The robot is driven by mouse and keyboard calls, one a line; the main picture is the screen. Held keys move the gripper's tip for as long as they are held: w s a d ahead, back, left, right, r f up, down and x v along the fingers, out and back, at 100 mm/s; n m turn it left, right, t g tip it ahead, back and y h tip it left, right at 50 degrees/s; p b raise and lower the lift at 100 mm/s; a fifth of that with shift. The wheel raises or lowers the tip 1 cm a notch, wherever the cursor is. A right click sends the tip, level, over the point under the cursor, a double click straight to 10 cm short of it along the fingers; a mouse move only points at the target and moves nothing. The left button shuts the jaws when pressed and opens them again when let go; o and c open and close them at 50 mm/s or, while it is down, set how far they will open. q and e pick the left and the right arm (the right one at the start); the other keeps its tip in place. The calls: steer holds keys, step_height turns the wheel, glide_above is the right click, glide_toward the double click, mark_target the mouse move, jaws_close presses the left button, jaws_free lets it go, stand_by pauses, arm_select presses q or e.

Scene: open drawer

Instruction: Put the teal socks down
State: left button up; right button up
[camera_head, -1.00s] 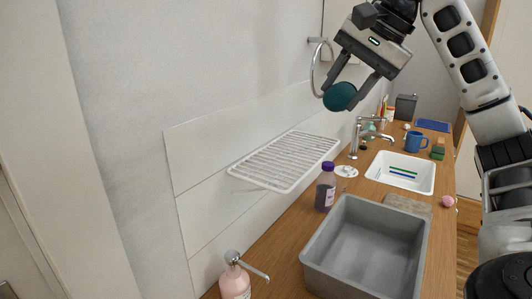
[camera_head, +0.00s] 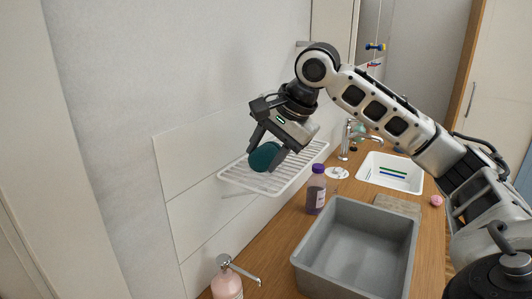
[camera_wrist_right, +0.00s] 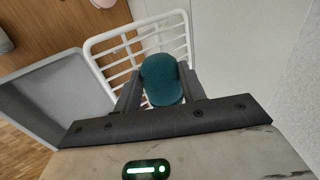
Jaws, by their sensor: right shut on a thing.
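The teal socks (camera_head: 264,157) are a rounded dark teal bundle between the fingers of my right gripper (camera_head: 266,160). They also show in the right wrist view (camera_wrist_right: 162,80), with a finger on each side. The right gripper is shut on them. In the head view they overlap the white slatted rack (camera_head: 290,172) on the wall; in the wrist view the rack's bars (camera_wrist_right: 112,50) lie behind them. I cannot tell whether the socks touch the rack. My left gripper does not show.
A grey basin (camera_head: 335,275) stands on the wooden counter below the rack. A purple-capped bottle (camera_head: 316,192) stands beside it. A pink soap dispenser (camera_head: 227,284) is at the front, and a tap (camera_head: 346,137) and white sink (camera_head: 388,178) are farther back.

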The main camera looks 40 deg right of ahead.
steer(key=shift+f, duration=0.2)
steer(key=shift+f, duration=0.15)
steer(key=o, duration=0.7)
steer(key=shift+r, duration=0.35)
steer(key=v, duration=1.2)
steer(key=shift+f, duration=0.1)
